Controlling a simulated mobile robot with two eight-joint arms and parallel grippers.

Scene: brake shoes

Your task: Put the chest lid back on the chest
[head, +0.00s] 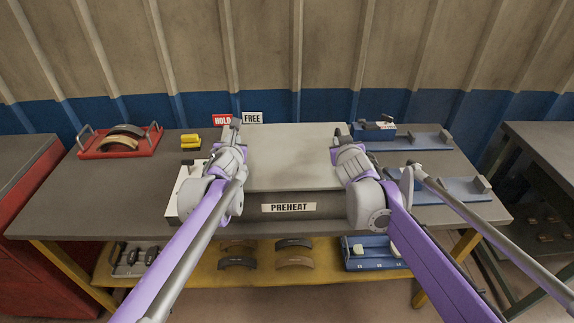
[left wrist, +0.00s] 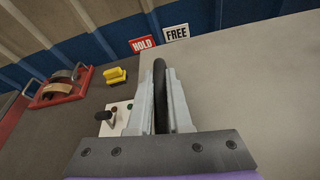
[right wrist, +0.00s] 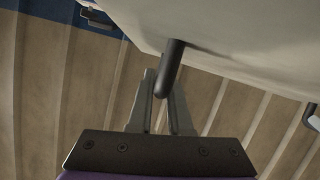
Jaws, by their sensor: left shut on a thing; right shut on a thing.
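The pale grey chest lid (head: 293,160) lies level over the grey chest (head: 265,211), whose front carries a PREHEAT label. I cannot tell whether the lid rests on the chest or is held just above it. My left gripper (head: 236,126) is shut on a dark bar handle at the lid's left side; the handle (left wrist: 159,85) stands between the fingers in the left wrist view. My right gripper (head: 337,134) is shut on a handle at the lid's right side; this dark handle (right wrist: 170,68) shows in the right wrist view. My arms hide the chest's sides.
HOLD (head: 222,119) and FREE (head: 252,118) signs stand behind the lid. A red tray (head: 88,153) with brake shoes and yellow blocks (head: 190,141) are at left. A white lever box (head: 174,205) is beside the chest. Blue fixtures (head: 462,190) lie at right.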

